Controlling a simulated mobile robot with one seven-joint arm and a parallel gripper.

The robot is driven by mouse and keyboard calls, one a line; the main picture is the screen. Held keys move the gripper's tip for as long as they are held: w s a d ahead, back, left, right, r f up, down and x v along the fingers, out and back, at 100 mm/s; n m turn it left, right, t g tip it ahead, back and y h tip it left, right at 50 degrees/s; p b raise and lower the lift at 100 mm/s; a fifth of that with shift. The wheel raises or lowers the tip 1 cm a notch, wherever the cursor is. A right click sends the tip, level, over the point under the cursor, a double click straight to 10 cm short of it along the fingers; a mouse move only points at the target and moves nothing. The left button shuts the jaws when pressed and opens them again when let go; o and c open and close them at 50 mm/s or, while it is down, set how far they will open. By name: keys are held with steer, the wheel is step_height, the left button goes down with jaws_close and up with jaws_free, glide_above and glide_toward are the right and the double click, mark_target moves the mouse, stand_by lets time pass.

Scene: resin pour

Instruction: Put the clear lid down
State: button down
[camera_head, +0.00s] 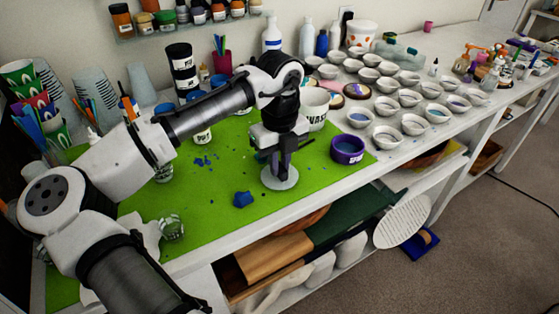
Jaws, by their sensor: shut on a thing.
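My gripper (283,167) points down over the green mat (215,215) near the front edge of the table. It is shut on the clear lid (280,180), a pale, see-through disc just under the fingertips. The lid looks level and is at or just above the mat; I cannot tell if it touches. The fingers hide part of its middle.
A purple tub (347,150) stands right of the lid, with a white cup (316,105) behind. A blue lump (242,199) lies to the left, and a clear glass (171,227) is at the front left. Several small bowls fill the right side. Bare mat lies around the lid.

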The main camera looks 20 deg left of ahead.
mark_target(280, 166)
steer(key=shift+f, duration=0.2)
steer(key=c, duration=1.4)
jaws_free()
steer(key=shift+r, duration=0.1)
step_height(280, 166, up, 12)
steer(key=shift+r+b, duration=0.1)
steer(key=shift+b, duration=0.3)
